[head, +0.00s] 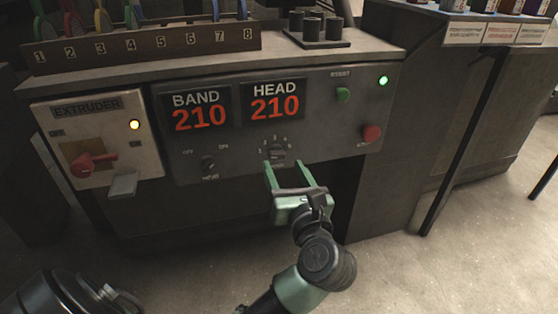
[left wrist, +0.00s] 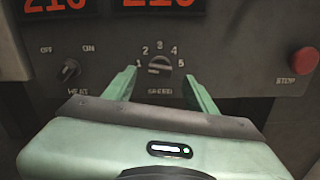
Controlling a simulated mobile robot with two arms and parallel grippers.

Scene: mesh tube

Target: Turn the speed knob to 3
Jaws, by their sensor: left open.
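The speed knob (left wrist: 159,68) is a dark round knob on the grey control panel, with the numbers 1 to 5 around it and the label SPEED below. In the head view the knob (head: 278,153) sits below the HEAD display. Its exact pointer setting is hard to tell. My left gripper (head: 287,168) is open, its two green fingers pointing at the panel, one on each side of the knob. In the left wrist view the gripper's fingertips (left wrist: 163,78) stand left and right of the knob, apart from it. My right gripper is not in view.
The heat knob (left wrist: 69,70) is to the left of the speed knob. A red stop button (head: 371,133) and a green start button (head: 343,95) are on the right. The extruder panel (head: 95,140) with a red lever is at far left. Floor is clear in front.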

